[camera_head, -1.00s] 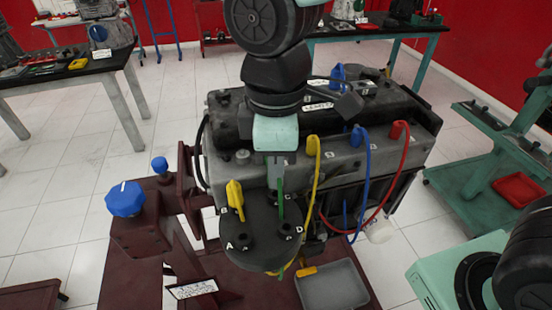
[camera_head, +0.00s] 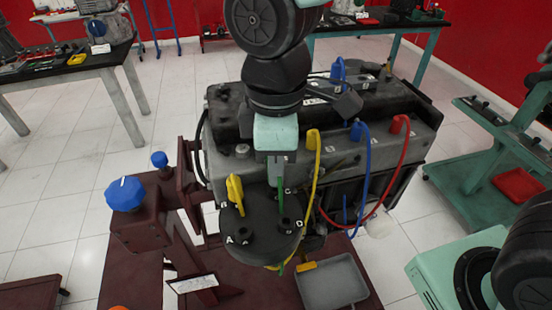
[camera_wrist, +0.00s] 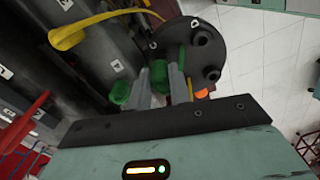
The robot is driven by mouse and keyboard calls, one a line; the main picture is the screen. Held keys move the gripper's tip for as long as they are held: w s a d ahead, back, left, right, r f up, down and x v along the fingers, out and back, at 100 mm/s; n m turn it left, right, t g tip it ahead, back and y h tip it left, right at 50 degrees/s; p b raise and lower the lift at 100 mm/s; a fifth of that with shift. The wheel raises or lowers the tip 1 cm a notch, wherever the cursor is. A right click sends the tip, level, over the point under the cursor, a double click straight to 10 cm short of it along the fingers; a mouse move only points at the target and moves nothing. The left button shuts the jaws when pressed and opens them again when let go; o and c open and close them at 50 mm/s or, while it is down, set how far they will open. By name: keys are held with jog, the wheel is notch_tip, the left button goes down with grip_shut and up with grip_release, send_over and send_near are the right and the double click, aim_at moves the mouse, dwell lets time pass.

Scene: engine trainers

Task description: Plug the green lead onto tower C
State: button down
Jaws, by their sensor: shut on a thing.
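My gripper (camera_head: 279,178) is shut on the green lead (camera_head: 280,198), over the right part of the round black distributor cap (camera_head: 258,250). The green boot points down, close to the label C; I cannot tell whether it touches a tower, since tower C itself is hidden. In the wrist view, my grey fingers (camera_wrist: 160,82) hold the green lead (camera_wrist: 158,72) over the cap (camera_wrist: 222,50), beside the label C. Tower D (camera_wrist: 203,38) stands bare near it.
A yellow lead (camera_head: 235,192) sits on the cap near label B. Yellow, blue (camera_head: 357,131) and red (camera_head: 398,124) leads rise from the engine block (camera_head: 345,155). A grey tray (camera_head: 332,283) lies front right, and a blue knob (camera_head: 126,194) stands at left.

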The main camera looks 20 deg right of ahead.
jog(key=shift+f, duration=0.9)
dwell(1.2)
jog(key=c, duration=1.2)
grip_release()
